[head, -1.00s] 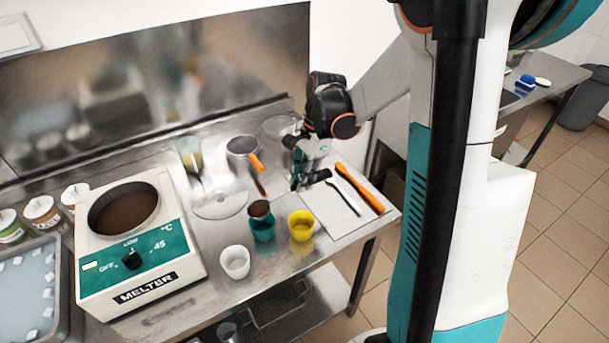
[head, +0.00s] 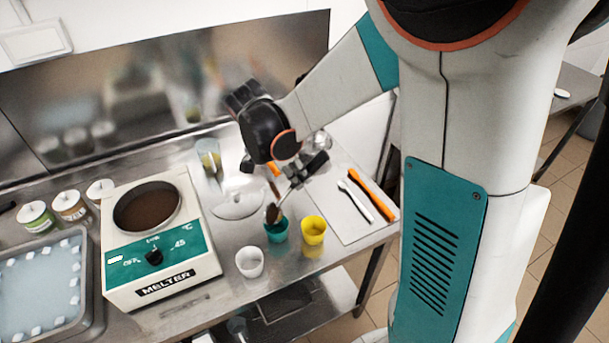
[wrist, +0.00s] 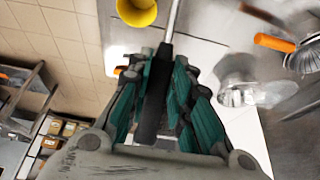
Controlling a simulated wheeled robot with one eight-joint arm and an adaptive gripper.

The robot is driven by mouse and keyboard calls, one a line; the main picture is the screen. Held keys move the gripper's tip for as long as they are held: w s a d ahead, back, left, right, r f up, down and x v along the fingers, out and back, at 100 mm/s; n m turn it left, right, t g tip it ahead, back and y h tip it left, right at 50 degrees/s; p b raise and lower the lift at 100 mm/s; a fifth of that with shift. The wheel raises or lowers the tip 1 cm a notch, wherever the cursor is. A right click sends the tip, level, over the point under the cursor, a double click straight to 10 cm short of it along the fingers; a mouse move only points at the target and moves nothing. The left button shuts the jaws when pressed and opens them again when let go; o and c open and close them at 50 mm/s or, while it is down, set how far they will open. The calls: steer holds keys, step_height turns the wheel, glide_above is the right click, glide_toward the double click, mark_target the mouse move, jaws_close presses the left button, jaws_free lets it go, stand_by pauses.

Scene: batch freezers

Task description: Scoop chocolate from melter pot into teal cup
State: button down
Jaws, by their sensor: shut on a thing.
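My gripper (head: 300,174) is shut on the black handle (wrist: 154,105) of a scoop. The scoop's metal shaft (wrist: 171,20) runs out of the top of the wrist view. In the head view its dark brown bowl (head: 272,213) is tilted at the mouth of the teal cup (head: 277,232). I cannot tell whether the bowl touches the rim, and the cup's inside is mostly hidden. The melter pot (head: 147,207), holding brown chocolate, sits in the white and teal melter (head: 125,268) at left.
A yellow cup (head: 314,230) stands close right of the teal cup. A white cup (head: 250,262) stands at front left of it. An orange-handled tool (head: 372,194) and a white one lie on the board at right. A tray (head: 92,315) is at far left.

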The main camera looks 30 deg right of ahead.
steer(key=shift+a+r+h, duration=0.25)
steer(key=shift+a+h, duration=0.05)
steer(key=shift+a, duration=0.15)
steer(key=a+h+b, duration=0.1)
steer(key=a, duration=0.1)
steer(key=a+r+h+b, duration=0.1)
steer(key=a+h+b, duration=0.1)
steer(key=shift+h, duration=0.3)
steer(key=shift+a+r+h+b, duration=0.25)
steer(key=shift+a+h+b, duration=0.25)
steer(key=shift+a, duration=0.1)
stand_by(0.4)
